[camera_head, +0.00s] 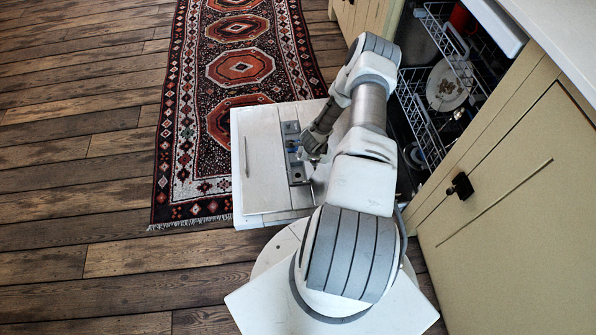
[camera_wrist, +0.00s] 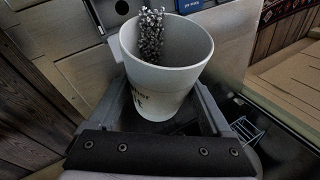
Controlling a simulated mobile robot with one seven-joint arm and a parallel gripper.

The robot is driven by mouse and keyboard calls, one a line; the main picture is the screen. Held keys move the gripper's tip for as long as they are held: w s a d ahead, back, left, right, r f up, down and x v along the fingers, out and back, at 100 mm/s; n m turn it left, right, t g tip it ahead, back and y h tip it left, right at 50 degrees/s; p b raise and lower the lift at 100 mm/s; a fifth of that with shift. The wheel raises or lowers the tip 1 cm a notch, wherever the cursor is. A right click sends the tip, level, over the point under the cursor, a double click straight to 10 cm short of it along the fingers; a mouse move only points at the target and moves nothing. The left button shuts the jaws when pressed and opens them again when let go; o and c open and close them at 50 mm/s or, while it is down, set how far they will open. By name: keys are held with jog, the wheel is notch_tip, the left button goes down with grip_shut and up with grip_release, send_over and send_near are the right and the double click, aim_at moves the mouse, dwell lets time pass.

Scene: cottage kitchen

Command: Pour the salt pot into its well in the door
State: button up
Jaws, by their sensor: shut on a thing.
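The salt pot (camera_wrist: 163,75) is a pale grey tapered cup with dark lettering. In the wrist view it sits between the two fingers of my gripper (camera_wrist: 165,100), which is shut on it. My gripper (camera_head: 316,146) is over or beside this strip. Part of the strip with a blue label (camera_wrist: 188,5) shows beyond the pot.
Wire racks (camera_head: 425,125) with a plate (camera_head: 447,86) stand in the dishwasher at the right. Cream cabinets (camera_head: 510,200) and a pale worktop (camera_head: 560,30) border the right side. A patterned rug (camera_head: 235,70) lies beyond the door. The wooden floor (camera_head: 80,150) at left is clear.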

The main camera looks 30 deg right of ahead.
aim_at(328, 157)
jog(key=shift+s+d+f+t+y, duration=0.1)
jog(key=shift+d+f+t+y, duration=0.05)
jog(key=shift+f+t+y, duration=0.3)
jog(key=shift+d+r+m+t+y, duration=0.1)
jog(key=shift+r+m+t+y, duration=0.15)
jog(key=shift+t+y, duration=0.4)
jog(key=shift+r+m+t+y, duration=0.15)
jog(key=shift+m+t+y, duration=0.2)
jog(key=shift+y, duration=0.45)
jog(key=shift+s+d+f+t+y, duration=0.1)
jog(key=shift+f+t+y, duration=0.35)
jog(key=shift+f+y, duration=0.15)
jog(key=shift+s+d+r+m+t+y, duration=0.25)
jog(key=shift+s+d+m+t+y, duration=0.05)
jog(key=shift+d+t+y, duration=0.2)
jog(key=shift+s+d+f+m+t+y, duration=0.2)
jog(key=shift+s+d+f+t+y, duration=0.15)
jog(key=shift+f+t+y, duration=0.25)
jog(key=shift+s+d+f+m+t+y, duration=0.2)
jog(key=shift+d+f+t+y, duration=0.15)
jog(key=shift+t+y, duration=0.25)
jog(key=shift+s+d+r+m+t+y, duration=0.25)
jog(key=shift+d+r+m+t+y, duration=0.05)
jog(key=shift+t+y, duration=0.45)
